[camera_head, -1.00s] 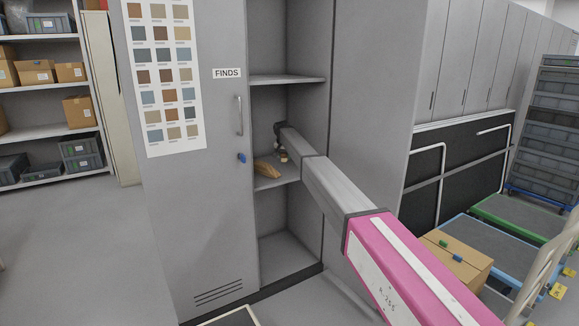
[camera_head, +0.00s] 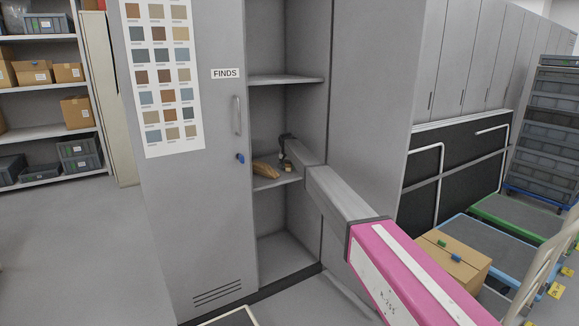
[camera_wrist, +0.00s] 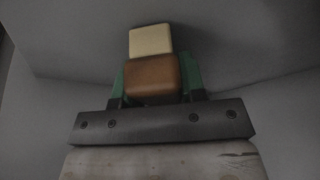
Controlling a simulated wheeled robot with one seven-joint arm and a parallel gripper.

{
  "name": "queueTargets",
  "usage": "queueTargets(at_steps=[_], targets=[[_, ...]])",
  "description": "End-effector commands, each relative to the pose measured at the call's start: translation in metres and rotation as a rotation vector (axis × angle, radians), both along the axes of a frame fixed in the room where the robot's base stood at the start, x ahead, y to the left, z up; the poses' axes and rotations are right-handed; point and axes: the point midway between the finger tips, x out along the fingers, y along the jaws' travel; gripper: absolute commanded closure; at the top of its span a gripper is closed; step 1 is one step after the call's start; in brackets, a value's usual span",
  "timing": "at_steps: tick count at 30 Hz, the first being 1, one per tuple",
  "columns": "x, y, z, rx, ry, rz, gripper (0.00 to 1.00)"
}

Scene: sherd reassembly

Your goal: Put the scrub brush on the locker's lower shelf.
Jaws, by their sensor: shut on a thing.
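The scrub brush (camera_wrist: 152,76) shows in the wrist view as a brown block with a cream part beyond it. My gripper (camera_wrist: 160,80) is shut on it, with green fingers at its sides. In the head view my gripper (camera_head: 286,163) points down inside the open locker (camera_head: 368,120), just over the lower shelf (camera_head: 272,183). The brush is very small there, and I cannot tell whether it touches the shelf.
A tan, bag-like thing (camera_head: 265,169) lies on the same shelf, just left of my gripper. The upper shelf (camera_head: 290,79) is above my arm and looks empty. The locker door (camera_head: 190,225) with the FINDS label stands to the left.

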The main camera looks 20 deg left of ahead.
Motion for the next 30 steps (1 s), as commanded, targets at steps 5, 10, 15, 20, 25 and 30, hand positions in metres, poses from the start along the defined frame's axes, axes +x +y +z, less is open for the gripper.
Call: queueTargets(at_steps=[5, 10, 15, 20, 25, 30], targets=[[0.0, 0.0, -0.002, 0.0, 0.0, 0.0, 0.37], [0.0, 0.0, -0.002, 0.0, 0.0, 0.0, 0.37], [0.0, 0.0, -0.001, 0.0, 0.0, 0.0, 0.37], [-0.003, 0.0, 0.007, 0.0, 0.0, 0.0, 0.37], [-0.012, -0.001, 0.03, 0.001, -0.002, 0.0, 0.37], [-0.025, -0.003, 0.06, 0.001, -0.002, 0.0, 0.37]])
